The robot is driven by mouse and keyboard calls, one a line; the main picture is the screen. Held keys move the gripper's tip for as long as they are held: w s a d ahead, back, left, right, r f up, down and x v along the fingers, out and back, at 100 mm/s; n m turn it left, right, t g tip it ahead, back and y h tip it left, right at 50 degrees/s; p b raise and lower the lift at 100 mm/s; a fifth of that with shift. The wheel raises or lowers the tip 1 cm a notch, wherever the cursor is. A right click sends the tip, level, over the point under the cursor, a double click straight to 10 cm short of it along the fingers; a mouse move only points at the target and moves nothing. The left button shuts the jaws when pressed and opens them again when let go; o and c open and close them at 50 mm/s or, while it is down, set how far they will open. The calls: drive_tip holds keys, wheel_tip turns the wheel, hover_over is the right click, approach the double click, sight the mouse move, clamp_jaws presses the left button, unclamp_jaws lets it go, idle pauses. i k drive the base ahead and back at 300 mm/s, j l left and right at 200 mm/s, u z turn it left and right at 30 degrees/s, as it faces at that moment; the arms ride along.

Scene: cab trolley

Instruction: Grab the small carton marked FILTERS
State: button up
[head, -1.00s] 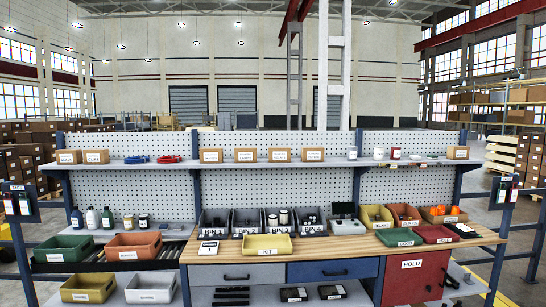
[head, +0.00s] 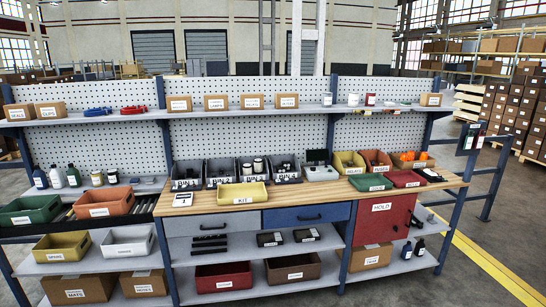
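Several small brown cartons stand on the upper shelf (head: 340,109) of the workbench. The two at the left end read SEALS (head: 19,112) and CLIPS (head: 50,111). In the middle stand a first carton (head: 179,104), a second carton (head: 215,102), a third carton (head: 251,101) and a fourth carton (head: 288,100). Another small carton (head: 430,100) stands near the right end. The labels of these last ones are too small to read, so I cannot tell which is marked FILTERS. My gripper is not in view.
The worktop holds a yellow KIT tray (head: 243,194), grey bins (head: 221,171) and a tablet-like device (head: 317,168). A red HOLD cabinet (head: 380,231) is below at right. A blue railing (head: 490,180) stands right; floor there is open.

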sight(282, 101)
drive_tip(key=i+l, duration=0.15)
drive_tip(key=i, duration=0.4)
drive_tip(key=i+l, duration=0.15)
drive_tip(key=i, duration=0.4)
drive_tip(key=i+l+z, duration=0.1)
drive_tip(key=i, duration=0.45)
